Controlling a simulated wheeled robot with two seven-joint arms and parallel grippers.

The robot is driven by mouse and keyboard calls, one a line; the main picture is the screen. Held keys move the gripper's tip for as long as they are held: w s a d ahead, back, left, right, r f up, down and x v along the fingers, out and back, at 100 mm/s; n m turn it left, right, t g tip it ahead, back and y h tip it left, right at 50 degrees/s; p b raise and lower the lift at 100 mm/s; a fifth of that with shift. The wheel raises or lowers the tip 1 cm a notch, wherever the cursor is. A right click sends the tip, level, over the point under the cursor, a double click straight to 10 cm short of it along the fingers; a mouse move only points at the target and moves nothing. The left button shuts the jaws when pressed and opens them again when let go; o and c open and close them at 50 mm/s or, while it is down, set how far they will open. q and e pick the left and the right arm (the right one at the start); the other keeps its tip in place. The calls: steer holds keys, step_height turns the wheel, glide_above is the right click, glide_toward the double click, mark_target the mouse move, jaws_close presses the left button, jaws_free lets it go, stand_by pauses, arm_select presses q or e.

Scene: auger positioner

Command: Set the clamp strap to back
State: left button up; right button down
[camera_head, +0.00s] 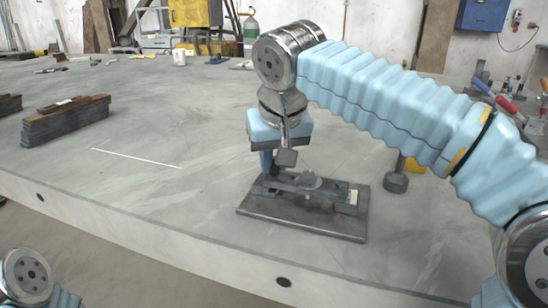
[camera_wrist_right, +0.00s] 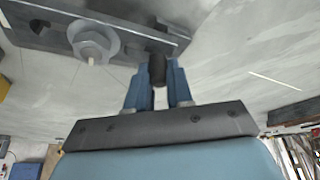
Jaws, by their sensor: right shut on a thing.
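The clamp strap (camera_head: 290,185) is a dark flat bar on a grey base plate (camera_head: 300,224) near the table's front edge. A large round nut or washer with a pale stud (camera_wrist_right: 92,44) sits on it in the right wrist view. My right gripper (camera_head: 267,163) points down at the strap's left end in the head view. In the wrist view its blue fingers (camera_wrist_right: 158,85) are shut on a dark upright round peg (camera_wrist_right: 157,68) at that end of the strap. The fingers hide part of the peg. My left gripper is out of view; only part of my left arm shows at lower left.
A small block with a pale scale label (camera_head: 353,197) is at the plate's right end. A dark weight-like object with a yellow part (camera_head: 396,182) stands to the right. Stacked bars (camera_head: 66,119) lie at left. The table around the plate's left side is clear, with a white line (camera_head: 136,158).

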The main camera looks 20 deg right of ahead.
steer(key=shift+w+a+r+p, duration=0.15)
steer(key=shift+a+p, duration=0.15)
steer(key=shift+p, duration=0.1)
steer(key=shift+w+a+p, duration=0.7)
steer(key=shift+a+p, duration=0.05)
steer(key=shift+a, duration=0.25)
steer(key=c, duration=1)
jaws_free()
steer(key=shift+w+a, duration=0.1)
steer(key=shift+a, duration=0.05)
steer(key=p+v, duration=0.3)
steer(key=v, duration=1)
steer(key=shift+s+r, duration=0.2)
steer(key=shift+f, duration=0.1)
